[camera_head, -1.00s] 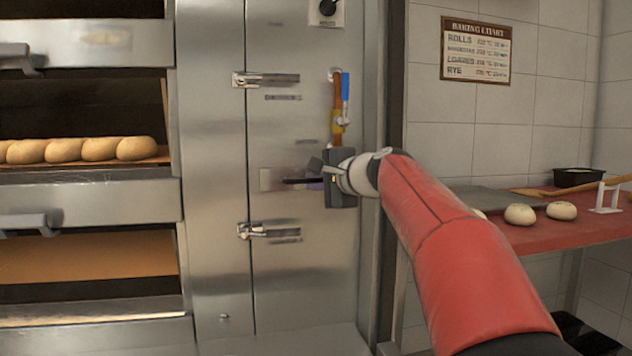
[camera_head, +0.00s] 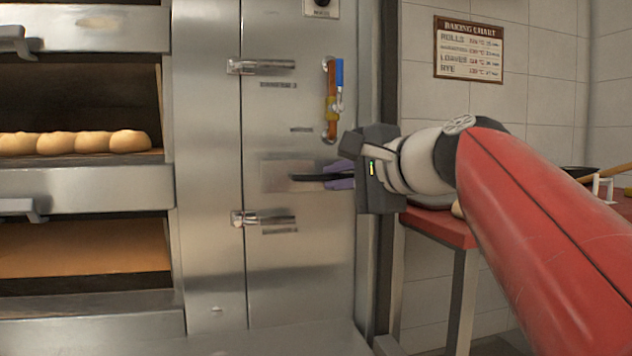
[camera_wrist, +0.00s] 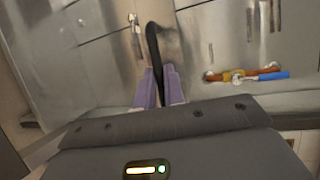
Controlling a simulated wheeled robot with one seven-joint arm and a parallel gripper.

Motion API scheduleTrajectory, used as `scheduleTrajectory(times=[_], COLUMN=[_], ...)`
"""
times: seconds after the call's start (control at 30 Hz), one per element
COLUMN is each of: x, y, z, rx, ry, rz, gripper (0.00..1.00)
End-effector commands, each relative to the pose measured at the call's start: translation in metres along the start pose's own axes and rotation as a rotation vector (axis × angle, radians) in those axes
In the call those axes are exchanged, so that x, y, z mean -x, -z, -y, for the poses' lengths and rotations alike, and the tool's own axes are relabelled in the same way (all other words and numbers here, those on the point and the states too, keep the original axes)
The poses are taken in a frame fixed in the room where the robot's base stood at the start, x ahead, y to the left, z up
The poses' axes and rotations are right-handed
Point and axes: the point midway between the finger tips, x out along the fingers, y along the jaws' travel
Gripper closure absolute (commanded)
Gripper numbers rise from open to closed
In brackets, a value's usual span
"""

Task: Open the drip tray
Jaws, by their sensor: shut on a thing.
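The drip tray front, a small flat steel panel (camera_head: 275,174), sits low in the steel cabinet face between two latches in the head view. A dark bar handle (camera_head: 308,177) reaches from it toward my gripper (camera_head: 342,174). My gripper is shut on this handle, coming from the right. In the wrist view the black handle (camera_wrist: 153,42) runs up and away from between the purple fingers (camera_wrist: 159,88). I cannot tell how far the tray stands out of the cabinet.
A pipe with a blue-levered valve (camera_head: 337,95) is just above my gripper. Latches (camera_head: 262,67) (camera_head: 264,218) are on the cabinet. Oven decks with loaves (camera_head: 75,142) stand at left. A red-topped table (camera_head: 440,228) is at right, partly behind my arm.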

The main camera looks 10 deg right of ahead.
Motion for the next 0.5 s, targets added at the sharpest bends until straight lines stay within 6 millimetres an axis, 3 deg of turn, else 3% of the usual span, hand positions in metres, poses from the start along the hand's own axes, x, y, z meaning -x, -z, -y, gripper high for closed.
scheduleTrajectory(times=[0.2,0.5], x=[0.018,0.02], y=[-0.008,-0.009], z=[-0.005,-0.006], rx=[0.0,-0.001], ry=[-0.003,-0.004], rz=[0.002,0.002], gripper=[1.0,1.0])
